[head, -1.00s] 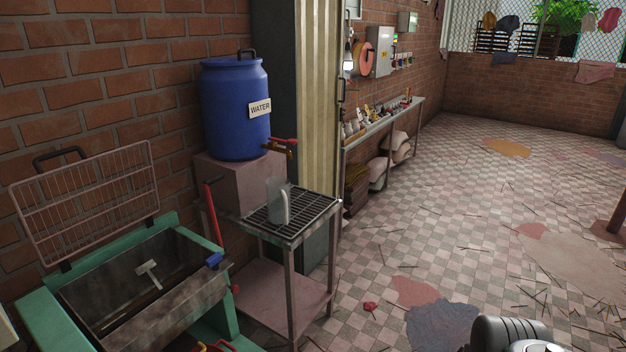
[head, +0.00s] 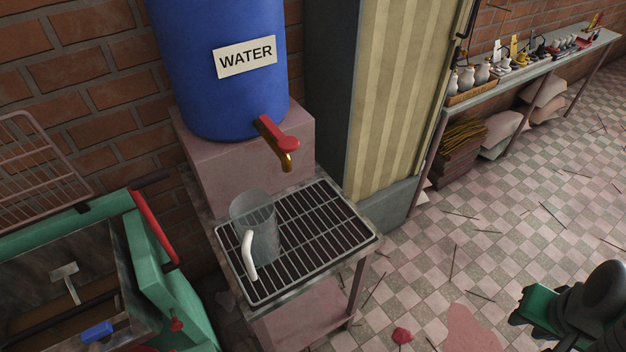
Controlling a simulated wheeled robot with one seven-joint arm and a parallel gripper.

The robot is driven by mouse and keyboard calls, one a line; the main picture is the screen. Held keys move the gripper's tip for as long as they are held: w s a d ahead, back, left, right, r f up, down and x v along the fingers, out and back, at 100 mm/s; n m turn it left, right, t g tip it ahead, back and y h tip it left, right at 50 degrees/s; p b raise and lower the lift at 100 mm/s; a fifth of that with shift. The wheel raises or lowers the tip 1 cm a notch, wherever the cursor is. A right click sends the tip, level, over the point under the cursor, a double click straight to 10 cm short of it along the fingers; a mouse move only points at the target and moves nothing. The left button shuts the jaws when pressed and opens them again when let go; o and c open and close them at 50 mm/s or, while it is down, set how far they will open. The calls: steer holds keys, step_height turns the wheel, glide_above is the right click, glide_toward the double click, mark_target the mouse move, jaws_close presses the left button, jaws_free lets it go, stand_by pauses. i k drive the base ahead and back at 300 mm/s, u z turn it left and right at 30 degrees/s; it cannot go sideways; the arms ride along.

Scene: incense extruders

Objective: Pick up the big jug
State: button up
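The big jug (head: 265,226) is a clear, see-through vessel with a white handle. It stands upright on the black slatted grate (head: 336,222) of a small metal stand, below and a little left of the brass tap. Its handle faces the front left. The dark end of my arm, with my gripper (head: 535,308), shows at the lower right edge, well to the right of the stand and apart from the jug. A green part shows on it. Its fingers cannot be made out clearly, and nothing shows that it touches the jug.
A blue water barrel (head: 215,85) with a red-handled tap (head: 275,138) sits on a pink block (head: 215,170) behind the jug. A green machine (head: 165,285) with a red lever stands close on the left. A shelf (head: 545,65) stands far right. The tiled floor between is mostly clear.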

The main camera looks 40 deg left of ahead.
mark_target(252, 213)
steer(key=i, duration=1.1)
steer(key=u, duration=4.9)
steer(key=i, duration=1)
